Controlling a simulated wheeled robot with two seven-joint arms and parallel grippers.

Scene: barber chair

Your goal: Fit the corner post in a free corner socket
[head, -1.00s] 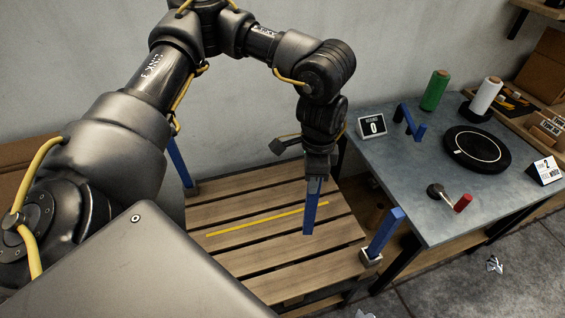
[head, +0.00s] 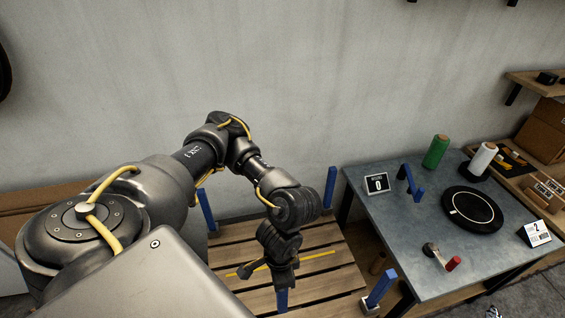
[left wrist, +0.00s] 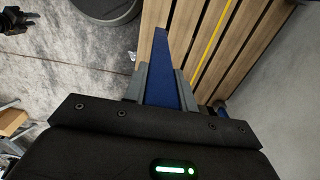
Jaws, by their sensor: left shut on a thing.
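My left gripper (head: 283,284) is shut on a blue corner post (head: 282,299), which hangs down over the slatted wooden pallet (head: 325,286). In the left wrist view the post (left wrist: 162,68) sticks out between the two grey fingers of the gripper (left wrist: 161,85). Three other blue posts stand at the pallet's corners: one at the left (head: 207,211), one at the back right (head: 330,187) and one at the front right (head: 381,287), set in a pale socket (head: 369,306). The pallet's near left corner is hidden behind my arm and body. My right gripper is out of view.
A grey worktable (head: 400,228) stands right of the pallet with a black turntable (head: 472,210), green (head: 436,151) and white (head: 482,158) rolls, a counter reading 0 (head: 376,183) and a red-handled tool (head: 452,263). A wall closes off the back. A yellow strip (head: 318,254) crosses the pallet.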

